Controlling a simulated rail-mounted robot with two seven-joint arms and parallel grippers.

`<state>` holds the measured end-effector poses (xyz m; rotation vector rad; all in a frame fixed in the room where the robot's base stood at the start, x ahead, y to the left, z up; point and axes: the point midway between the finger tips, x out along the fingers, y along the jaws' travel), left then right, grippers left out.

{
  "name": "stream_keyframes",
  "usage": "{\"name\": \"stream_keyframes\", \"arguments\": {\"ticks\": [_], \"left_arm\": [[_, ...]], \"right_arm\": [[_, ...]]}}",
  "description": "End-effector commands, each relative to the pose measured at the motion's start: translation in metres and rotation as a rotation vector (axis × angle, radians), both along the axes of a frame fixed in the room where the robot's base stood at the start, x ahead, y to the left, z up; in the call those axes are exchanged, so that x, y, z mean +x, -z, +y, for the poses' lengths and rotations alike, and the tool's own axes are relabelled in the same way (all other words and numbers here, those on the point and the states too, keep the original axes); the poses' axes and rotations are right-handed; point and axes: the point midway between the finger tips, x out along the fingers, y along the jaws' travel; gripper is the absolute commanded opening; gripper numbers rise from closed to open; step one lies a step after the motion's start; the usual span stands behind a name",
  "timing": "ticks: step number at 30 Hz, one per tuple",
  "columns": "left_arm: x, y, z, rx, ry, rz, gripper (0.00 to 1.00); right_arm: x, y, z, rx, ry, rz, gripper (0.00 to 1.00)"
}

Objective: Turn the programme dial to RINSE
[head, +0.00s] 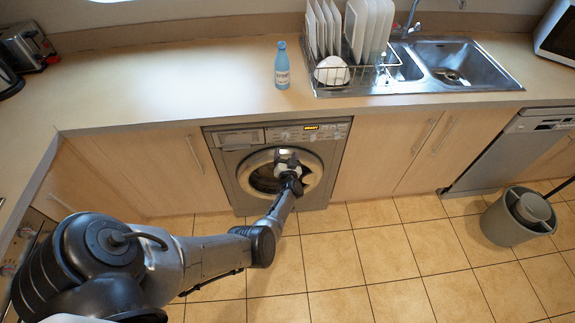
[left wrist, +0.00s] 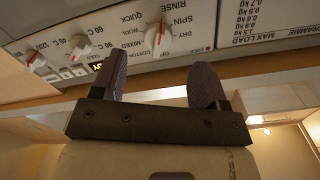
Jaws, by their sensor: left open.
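The washing machine (head: 228,178) is built in under the counter, with its control panel along the top. In the left wrist view the panel appears turned over. The programme dial (left wrist: 158,38) is a white knob with a red mark, ringed by words such as RINSE, SPIN, DRY, QUICK, WOOL, COTTON and MIXED. I cannot tell surely which word the mark points at. My left gripper (left wrist: 161,82) is open and empty, its two dark fingers apart from the dial. In the head view the left gripper (head: 292,172) is before the round door, below the panel. My right gripper is not in view.
Two other knobs, a temperature knob (left wrist: 81,46) and a speed knob (left wrist: 35,61), sit beside the programme dial. A blue bottle (head: 282,66) and a dish rack (head: 345,75) stand on the counter above. A grey bucket (head: 510,222) is on the floor at right.

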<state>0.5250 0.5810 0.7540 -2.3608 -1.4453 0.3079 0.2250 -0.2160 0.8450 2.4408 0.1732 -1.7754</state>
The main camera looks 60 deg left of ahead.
Motion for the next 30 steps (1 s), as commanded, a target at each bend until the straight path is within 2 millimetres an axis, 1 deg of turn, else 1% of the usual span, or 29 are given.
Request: {"name": "stream_keyframes", "arguments": {"ticks": [1, 6, 12, 18, 30], "left_arm": [[-0.005, -0.002, -0.011, -0.001, 0.001, 0.001, 0.67], [-0.019, -0.001, -0.037, -0.001, 0.001, 0.001, 0.67], [-0.029, 0.0, -0.056, 0.0, 0.0, 0.0, 0.67], [-0.032, 0.0, -0.063, 0.001, -0.001, -0.001, 0.67], [-0.033, 0.0, -0.064, 0.001, 0.0, 0.0, 0.67]], "right_arm": [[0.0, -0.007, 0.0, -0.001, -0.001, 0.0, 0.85], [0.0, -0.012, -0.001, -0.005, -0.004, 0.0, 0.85], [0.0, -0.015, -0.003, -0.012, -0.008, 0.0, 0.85], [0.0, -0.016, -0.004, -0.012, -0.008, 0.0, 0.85], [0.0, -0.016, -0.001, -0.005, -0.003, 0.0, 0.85]]}}
